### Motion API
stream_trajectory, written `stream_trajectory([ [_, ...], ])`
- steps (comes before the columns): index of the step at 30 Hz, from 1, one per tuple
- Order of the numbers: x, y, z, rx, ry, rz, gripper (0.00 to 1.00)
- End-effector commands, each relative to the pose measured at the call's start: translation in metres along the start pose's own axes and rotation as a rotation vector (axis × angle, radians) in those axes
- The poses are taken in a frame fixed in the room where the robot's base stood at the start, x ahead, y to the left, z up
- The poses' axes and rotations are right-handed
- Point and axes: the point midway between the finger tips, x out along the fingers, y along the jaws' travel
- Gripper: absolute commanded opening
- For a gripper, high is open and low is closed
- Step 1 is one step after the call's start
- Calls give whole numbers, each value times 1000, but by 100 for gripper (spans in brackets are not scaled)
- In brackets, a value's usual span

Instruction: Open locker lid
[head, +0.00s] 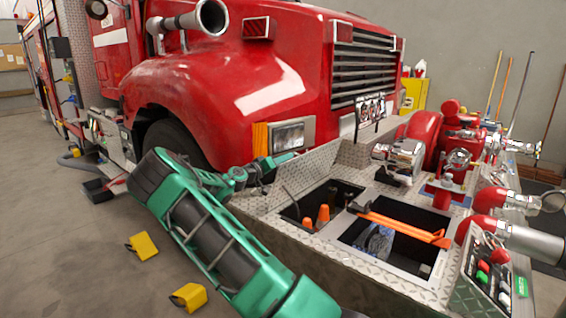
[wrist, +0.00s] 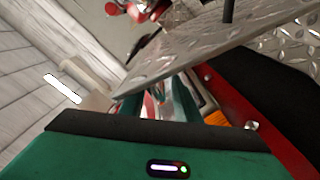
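The locker lid (head: 268,190) is a silver diamond-plate panel at the left edge of the bumper deck. It appears raised and tilted, with a thin dark bar by its inner side. The open compartment (head: 343,191) beside it holds orange cones. My gripper (head: 283,159) is at the lid's far upper edge, on its outer side near the headlight. In the wrist view the lid (wrist: 205,50) slants across, hiding part of my gripper (wrist: 155,105). Its green fingers look apart, with nothing seen between them. Whether they touch the lid is unclear.
The red truck's fender and headlight (head: 287,136) stand close behind my gripper. A second open compartment has an orange bar (head: 395,225) across it. Red pump pipes (head: 450,140) crowd the right.

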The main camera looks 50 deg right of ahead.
Motion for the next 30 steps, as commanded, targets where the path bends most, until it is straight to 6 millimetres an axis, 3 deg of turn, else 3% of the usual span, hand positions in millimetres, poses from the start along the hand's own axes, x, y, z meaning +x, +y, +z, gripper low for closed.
stream_trajectory([
  [9, -61, -3, 0, -2, -1, -7, 29],
  [15, -87, -4, 0, -2, -1, -6, 29],
  [27, -95, -2, 0, -1, -1, -2, 29],
  [28, -96, 14, 0, 12, -1, -2, 29],
  [30, -97, 15, 0, 13, -1, -3, 29],
])
